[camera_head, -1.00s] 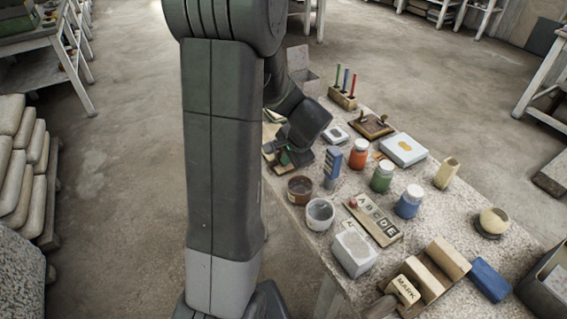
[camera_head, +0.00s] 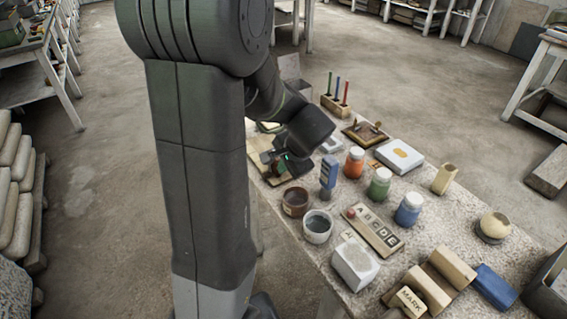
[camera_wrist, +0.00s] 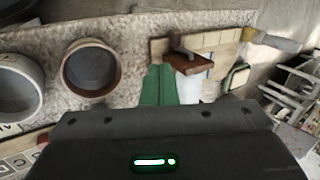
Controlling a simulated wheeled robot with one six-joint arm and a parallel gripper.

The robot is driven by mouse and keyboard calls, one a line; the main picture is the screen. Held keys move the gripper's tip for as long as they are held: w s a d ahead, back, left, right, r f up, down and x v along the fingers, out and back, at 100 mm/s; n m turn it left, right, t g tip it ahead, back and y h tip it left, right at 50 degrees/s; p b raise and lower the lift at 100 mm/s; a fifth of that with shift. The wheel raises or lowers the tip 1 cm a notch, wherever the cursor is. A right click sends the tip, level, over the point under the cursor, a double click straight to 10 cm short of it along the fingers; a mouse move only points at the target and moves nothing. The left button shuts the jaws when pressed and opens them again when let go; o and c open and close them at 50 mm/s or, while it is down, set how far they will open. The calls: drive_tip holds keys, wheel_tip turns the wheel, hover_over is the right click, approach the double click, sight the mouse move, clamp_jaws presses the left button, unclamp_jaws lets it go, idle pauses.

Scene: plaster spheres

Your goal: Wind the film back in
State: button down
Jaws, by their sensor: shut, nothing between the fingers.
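My gripper (camera_wrist: 161,70) shows in the wrist view as two green fingers shut together with nothing between them. Just right of them is a small brown wooden block (camera_wrist: 194,62) with a pale grey-white piece (camera_wrist: 188,89) below it. I cannot tell whether this pale piece is the film. They lie by a light wooden board (camera_wrist: 215,41). In the head view my gripper (camera_head: 281,165) is low over the far left end of the table, by the same board (camera_head: 258,172). My arm hides part of that area, and no film can be made out clearly.
A brown pot (camera_head: 295,202) and a grey pot (camera_head: 317,227) stand near my gripper. Floor (camera_head: 90,200) is open left.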

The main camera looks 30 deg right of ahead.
approach(268, 179)
drive_tip(key=x, duration=0.4)
drive_tip(key=shift+f, duration=0.2)
drive_tip(key=shift+w+a+f+p, duration=0.1)
drive_tip(key=shift+w+f+p, duration=0.2)
drive_tip(key=shift+w+f, duration=0.25)
drive_tip(key=shift+r, duration=0.1)
drive_tip(key=shift+w+f+b, duration=0.1)
drive_tip(key=shift+f+b, duration=0.25)
drive_tip(key=shift+b, duration=0.35)
drive_tip(key=shift+r, duration=0.1)
